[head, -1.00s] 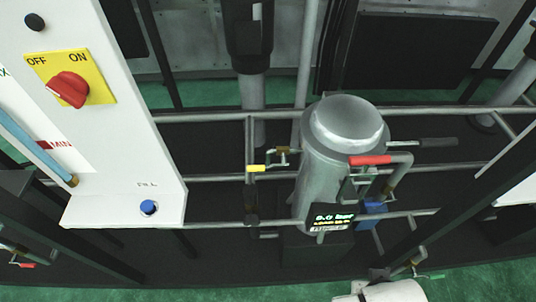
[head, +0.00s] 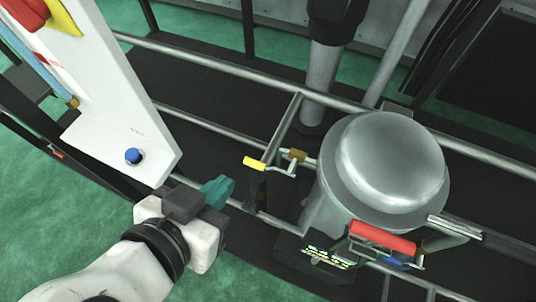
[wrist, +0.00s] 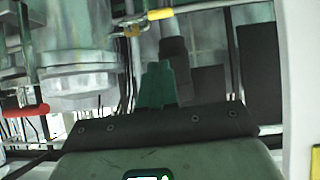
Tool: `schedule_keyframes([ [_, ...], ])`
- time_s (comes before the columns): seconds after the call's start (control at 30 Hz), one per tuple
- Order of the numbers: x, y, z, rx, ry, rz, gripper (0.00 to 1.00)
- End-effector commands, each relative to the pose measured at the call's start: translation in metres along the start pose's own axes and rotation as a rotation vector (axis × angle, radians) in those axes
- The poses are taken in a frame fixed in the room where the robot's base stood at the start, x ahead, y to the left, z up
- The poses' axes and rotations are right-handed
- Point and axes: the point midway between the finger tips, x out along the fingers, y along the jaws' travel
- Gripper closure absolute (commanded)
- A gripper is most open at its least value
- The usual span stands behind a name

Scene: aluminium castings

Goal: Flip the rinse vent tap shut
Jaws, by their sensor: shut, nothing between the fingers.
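A small tap with a yellow-sleeved lever (head: 254,163) and a brass body (head: 294,155) sits on the left side of a grey metal vessel (head: 388,165). Its lever points left, away from the vessel. A larger red handle (head: 382,238) is on the vessel's front right. I see no readable label saying which is the rinse vent tap. My gripper (head: 218,192) has teal fingers, shut and empty, left of and below the yellow lever, apart from it. In the wrist view the yellow lever (wrist: 160,14) is just above the fingertips (wrist: 157,85); the red handle (wrist: 27,110) is at left.
A white panel (head: 115,125) with a blue button (head: 133,156) stands left of my gripper. Horizontal rails (head: 205,130) run behind it and the tap. A lit display (head: 328,257) is at the vessel's foot. Open space lies between fingertips and lever.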

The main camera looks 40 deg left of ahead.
Motion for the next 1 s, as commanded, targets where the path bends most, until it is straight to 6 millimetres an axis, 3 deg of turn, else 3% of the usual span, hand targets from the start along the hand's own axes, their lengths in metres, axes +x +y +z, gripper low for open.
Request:
schedule_keyframes([
  [0.17, -0.01, -0.009, 0.0, 0.01, 0.017, -0.017, 1.0],
  [0.57, -0.004, -0.009, 0.0, 0.009, 0.016, -0.015, 1.0],
  [0.77, 0.023, -0.008, -0.001, 0.009, 0.015, -0.012, 1.0],
  [1.0, 0.071, -0.009, -0.001, 0.009, 0.014, -0.013, 1.0],
])
